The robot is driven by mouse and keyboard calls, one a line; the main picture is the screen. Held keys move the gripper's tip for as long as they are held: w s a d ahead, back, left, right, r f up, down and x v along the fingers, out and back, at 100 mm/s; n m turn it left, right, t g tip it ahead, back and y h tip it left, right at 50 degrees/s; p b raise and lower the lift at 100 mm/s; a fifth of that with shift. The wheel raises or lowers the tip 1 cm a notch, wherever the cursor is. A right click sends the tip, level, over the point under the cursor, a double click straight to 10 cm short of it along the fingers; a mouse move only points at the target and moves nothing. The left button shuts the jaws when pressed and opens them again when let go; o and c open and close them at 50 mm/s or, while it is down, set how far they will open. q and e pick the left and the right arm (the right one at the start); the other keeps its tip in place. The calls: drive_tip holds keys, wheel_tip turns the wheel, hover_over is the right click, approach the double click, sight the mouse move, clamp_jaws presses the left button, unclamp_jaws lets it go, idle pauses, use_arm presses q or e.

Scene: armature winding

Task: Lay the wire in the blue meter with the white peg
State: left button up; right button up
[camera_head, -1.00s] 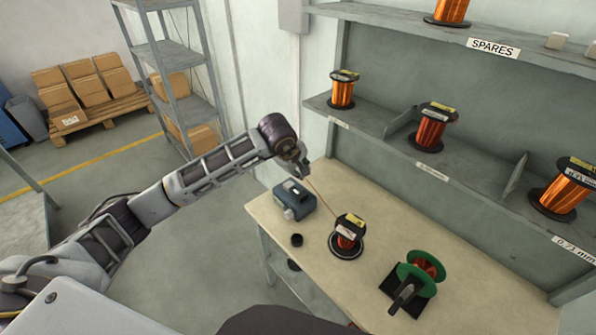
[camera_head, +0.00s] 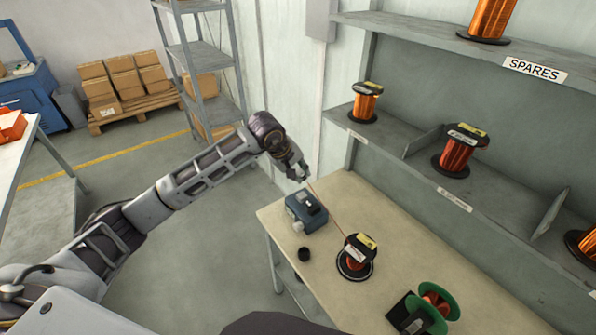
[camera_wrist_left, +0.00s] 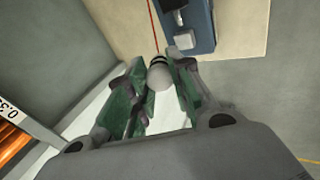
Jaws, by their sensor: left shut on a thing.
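The blue meter (camera_head: 306,216) stands on the near left part of the bench. It also shows at the top of the left wrist view (camera_wrist_left: 202,28), with a pale peg-like part (camera_wrist_left: 184,40) on its side. My left gripper (camera_head: 300,176) is above and just behind the meter. It is shut on a small pale ball (camera_wrist_left: 159,77) at the wire's end. The thin orange-red wire (camera_head: 328,209) runs from there down to a copper spool (camera_head: 357,254) on the bench; it also shows in the wrist view (camera_wrist_left: 154,32). The wire passes beside the meter. My right gripper is out of view.
A green-flanged reel (camera_head: 434,303) on a black stand is at the right. Shelves with copper spools (camera_head: 457,153) rise behind the bench (camera_head: 395,240).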

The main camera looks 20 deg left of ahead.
use_arm(q)
drive_tip(key=shift+m+h, duration=0.3)
drive_tip(key=shift+m, duration=0.3)
drive_tip(key=shift+d, duration=0.1)
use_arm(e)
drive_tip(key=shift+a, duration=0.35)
use_arm(q)
drive_tip(key=shift+m, duration=0.3)
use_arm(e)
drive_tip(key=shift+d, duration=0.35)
use_arm(q)
drive_tip(key=shift+f, duration=0.1)
drive_tip(key=shift+f+b, duration=0.55)
drive_tip(key=shift+f, duration=1.15)
wheel_tip(320, 180, down, 3)
drive_tip(key=shift+f+b, duration=0.2)
drive_tip(key=shift+b, duration=0.35)
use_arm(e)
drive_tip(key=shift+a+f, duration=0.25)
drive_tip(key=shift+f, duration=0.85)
